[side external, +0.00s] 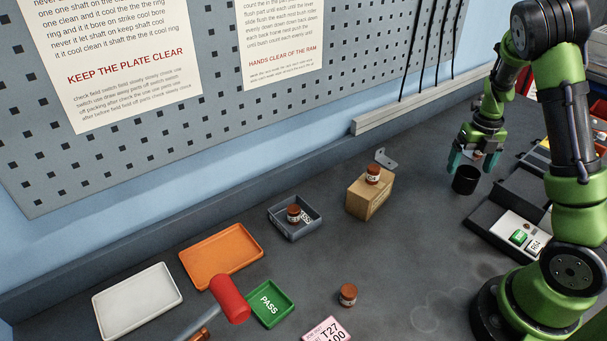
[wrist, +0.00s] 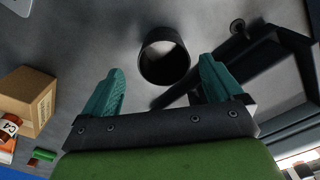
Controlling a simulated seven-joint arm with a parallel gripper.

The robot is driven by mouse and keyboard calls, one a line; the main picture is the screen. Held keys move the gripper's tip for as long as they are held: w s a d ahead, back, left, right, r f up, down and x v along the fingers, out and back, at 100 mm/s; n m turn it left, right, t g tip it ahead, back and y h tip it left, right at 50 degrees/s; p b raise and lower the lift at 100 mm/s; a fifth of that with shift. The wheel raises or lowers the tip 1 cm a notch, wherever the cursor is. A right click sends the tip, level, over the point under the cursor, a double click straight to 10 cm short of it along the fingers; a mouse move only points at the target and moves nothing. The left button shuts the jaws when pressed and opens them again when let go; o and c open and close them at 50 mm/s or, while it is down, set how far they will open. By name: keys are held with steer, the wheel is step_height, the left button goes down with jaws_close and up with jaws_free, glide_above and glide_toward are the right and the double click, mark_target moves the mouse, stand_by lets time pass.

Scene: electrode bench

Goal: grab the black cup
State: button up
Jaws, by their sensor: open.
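The black cup (side external: 466,180) stands upright on the dark bench, near the right side in the side external view. In the wrist view the cup (wrist: 165,62) shows its open round mouth, just beyond and between the fingertips. My gripper (side external: 470,158) is above and beside the cup, with its teal fingers apart. In the wrist view my gripper (wrist: 161,78) is open with nothing between its fingers. The cup appears apart from both fingers.
A cardboard box (side external: 370,195) with a jar (side external: 373,174) on top stands left of the cup. Grey, orange (side external: 221,256), white and green trays lie farther left. Bench between box and cup is clear.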

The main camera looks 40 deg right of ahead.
mark_target(467, 179)
steer(key=f, duration=0.5)
steer(key=shift+d+f, duration=0.15)
steer(key=shift+d, duration=0.1)
steer(key=c, duration=1.1)
